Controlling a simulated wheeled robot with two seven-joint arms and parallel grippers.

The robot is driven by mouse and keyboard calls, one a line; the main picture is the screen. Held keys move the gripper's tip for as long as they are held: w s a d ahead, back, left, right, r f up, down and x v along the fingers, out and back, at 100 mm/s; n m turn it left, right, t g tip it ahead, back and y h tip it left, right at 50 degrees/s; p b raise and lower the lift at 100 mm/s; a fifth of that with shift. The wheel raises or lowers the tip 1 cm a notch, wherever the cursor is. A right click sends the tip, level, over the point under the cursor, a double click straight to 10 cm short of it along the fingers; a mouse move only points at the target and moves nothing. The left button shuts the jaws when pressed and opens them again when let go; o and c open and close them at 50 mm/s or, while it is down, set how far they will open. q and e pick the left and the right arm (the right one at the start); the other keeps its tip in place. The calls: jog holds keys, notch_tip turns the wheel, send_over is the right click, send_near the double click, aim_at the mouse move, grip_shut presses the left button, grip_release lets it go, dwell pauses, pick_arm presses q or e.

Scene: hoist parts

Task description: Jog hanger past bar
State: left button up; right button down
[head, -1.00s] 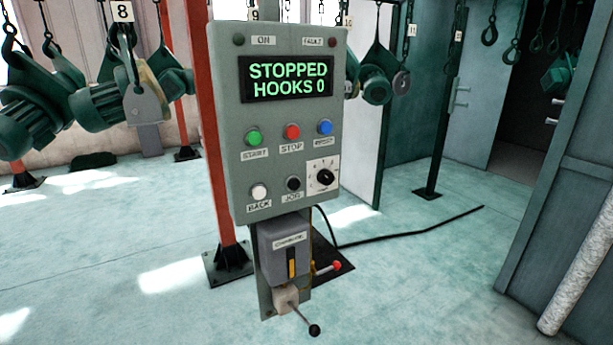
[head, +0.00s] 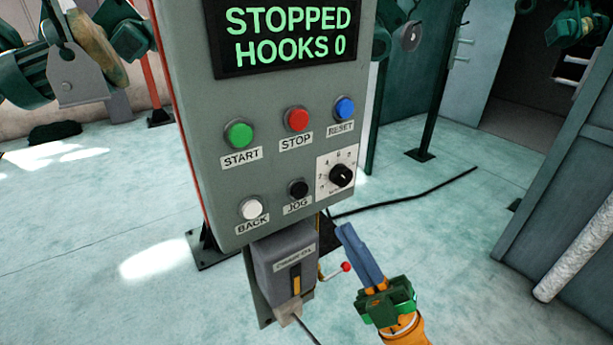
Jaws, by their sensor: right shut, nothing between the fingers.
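The grey control panel (head: 268,135) fills the middle of the head view. Its display (head: 286,36) reads "STOPPED HOOKS 0". The black JOG button (head: 298,188) sits in the lower row, between the white BACK button (head: 251,208) and a black rotary dial (head: 341,175). Green START (head: 239,134), red STOP (head: 297,119) and blue RESET (head: 345,108) buttons are above. My right gripper (head: 347,232) is shut and empty, below and right of the JOG button, apart from the panel. Green hoist parts (head: 30,70) hang at the upper left. I cannot make out the bar. My left gripper is out of view.
A grey switch box (head: 283,265) with a yellow-marked lever is below the panel. A red-knobbed lever (head: 345,267) is beside it, close to my right gripper. A black cable (head: 430,190) lies on the floor. A grey cabinet (head: 560,150) stands at the right.

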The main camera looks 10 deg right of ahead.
aim_at(300, 191)
jog(key=w+a+b, duration=0.3)
jog(key=w, duration=0.4)
jog(key=shift+w+r+y, duration=0.25)
jog(key=shift+r+y, duration=0.05)
dwell(0.3)
dwell(0.4)
jog(key=shift+w+b, duration=0.1)
jog(key=shift+b, duration=0.2)
dwell(1.2)
jog(key=shift+w+a, duration=0.15)
jog(key=shift+w, duration=0.1)
